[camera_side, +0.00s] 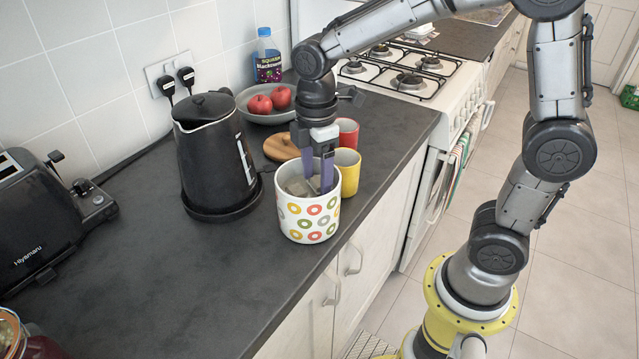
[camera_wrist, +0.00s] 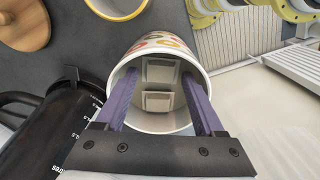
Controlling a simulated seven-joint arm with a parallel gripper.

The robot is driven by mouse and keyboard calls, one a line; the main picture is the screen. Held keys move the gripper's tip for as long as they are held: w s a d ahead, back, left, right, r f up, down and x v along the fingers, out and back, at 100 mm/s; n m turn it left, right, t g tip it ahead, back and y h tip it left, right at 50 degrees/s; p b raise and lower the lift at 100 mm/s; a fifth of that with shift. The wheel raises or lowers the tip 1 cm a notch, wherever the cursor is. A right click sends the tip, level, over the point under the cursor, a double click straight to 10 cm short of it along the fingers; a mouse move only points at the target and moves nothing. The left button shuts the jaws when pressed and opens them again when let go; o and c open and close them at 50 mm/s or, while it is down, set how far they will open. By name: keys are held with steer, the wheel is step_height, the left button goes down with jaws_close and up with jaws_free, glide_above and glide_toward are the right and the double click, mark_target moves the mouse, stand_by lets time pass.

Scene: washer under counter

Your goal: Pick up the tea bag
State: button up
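Pale tea bags (camera_side: 298,187) lie inside a white canister (camera_side: 307,220) with coloured rings, which stands open on the counter. In the wrist view, two pale squarish tea bags, one above (camera_wrist: 160,71) and one below (camera_wrist: 156,101), show inside the canister (camera_wrist: 168,125). My gripper (camera_side: 318,187) points down with its purple fingers reaching into the canister's mouth. In the wrist view my gripper (camera_wrist: 159,76) is open, with the fingers apart on either side of the tea bags. Contact between the fingertips and a bag cannot be made out.
A black kettle (camera_side: 213,155) stands left of the canister, and a yellow cup (camera_side: 349,171) and red cup (camera_side: 348,132) stand behind its right side. A wooden lid (camera_side: 281,147) lies behind. The counter's front left (camera_side: 165,285) is clear.

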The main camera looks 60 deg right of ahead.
mark_target(317, 182)
jaws_close()
steer(key=shift+r, duration=0.1)
steer(key=shift+r, duration=0.5)
step_height(317, 182, up, 2)
steer(key=shift+r, duration=0.2)
steer(key=s+d+r, duration=0.1)
steer(key=s+r, duration=0.8)
steer(key=s, duration=0.5)
steer(key=shift+d+r, duration=0.25)
steer(key=shift+d, duration=0.1)
